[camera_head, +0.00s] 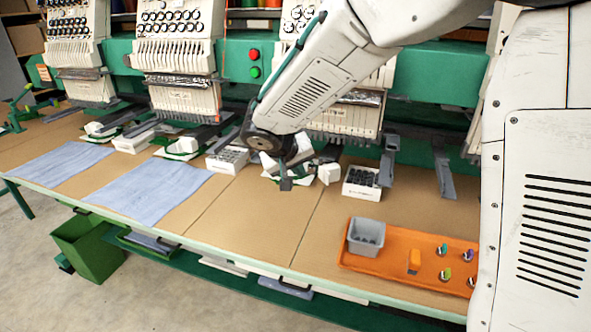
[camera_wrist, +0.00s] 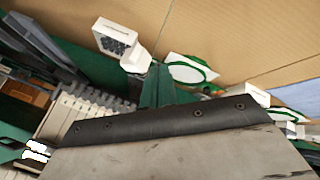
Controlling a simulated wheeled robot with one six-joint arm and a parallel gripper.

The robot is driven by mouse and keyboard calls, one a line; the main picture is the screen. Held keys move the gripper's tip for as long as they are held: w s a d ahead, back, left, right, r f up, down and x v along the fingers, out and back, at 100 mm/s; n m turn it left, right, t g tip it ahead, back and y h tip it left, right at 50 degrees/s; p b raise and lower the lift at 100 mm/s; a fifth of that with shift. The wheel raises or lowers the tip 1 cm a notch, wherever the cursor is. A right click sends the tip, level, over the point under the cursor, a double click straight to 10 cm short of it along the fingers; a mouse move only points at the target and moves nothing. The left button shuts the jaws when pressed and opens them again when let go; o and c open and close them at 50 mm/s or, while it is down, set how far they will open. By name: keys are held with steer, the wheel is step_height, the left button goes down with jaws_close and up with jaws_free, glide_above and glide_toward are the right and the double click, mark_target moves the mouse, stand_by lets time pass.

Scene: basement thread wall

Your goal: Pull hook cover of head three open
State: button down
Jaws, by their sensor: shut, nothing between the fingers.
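The sewing head that my arm partly covers, apparently head three (camera_head: 345,120), stands right of the red and green buttons. Below it, a white block-shaped piece that looks like its hook cover (camera_head: 328,173) sits at the right end of the hook arm. A white piece, likely the same cover, shows in the wrist view (camera_wrist: 135,57) beside a green-rimmed oval plate (camera_wrist: 193,69). My gripper (camera_head: 286,184) is shut and empty, just left of this cover, low over the table. Contact cannot be told.
A white box of dark bobbins (camera_head: 362,184) stands close right of the cover; another white box (camera_head: 228,160) is on the left. An orange tray (camera_head: 385,265) with a grey bin (camera_head: 366,237) lies front right. The brown tabletop (camera_head: 250,220) in front is clear.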

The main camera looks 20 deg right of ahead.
mark_target(331, 174)
steer(key=w+d+f, duration=0.3)
steer(key=d+f, duration=0.2)
steer(key=d, duration=0.2)
steer(key=shift+w+d+f, duration=0.15)
steer(key=shift+w+f, duration=0.1)
steer(key=shift+f, duration=0.15)
